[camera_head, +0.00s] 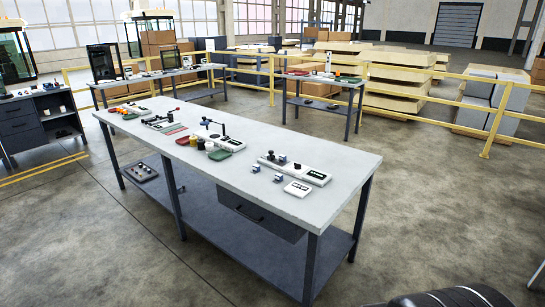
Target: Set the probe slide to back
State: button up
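A long light-grey workbench (200,171) stands in the middle of the view with several small devices on its top. Near its right end lies a long white device (316,177) with dark knobs on its top and a dark panel at its right end. Farther along is a device with a dark upright arm (224,130) on a pale base. I cannot tell which of these carries the probe slide, and the slide's position is too small to make out.
Small grey blocks (278,178) and a white box (297,188) lie near the bench's front edge. A green tray (233,145) and small containers stand mid-bench. A drawer (262,218) hangs below. Yellow railings (495,122) run behind. The floor (425,215) right of the bench is clear.

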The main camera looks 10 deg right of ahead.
aim_at(271, 157)
jog(key=i+l+u, duration=0.1)
jog(key=i+u, duration=0.15)
jog(key=i, duration=2.05)
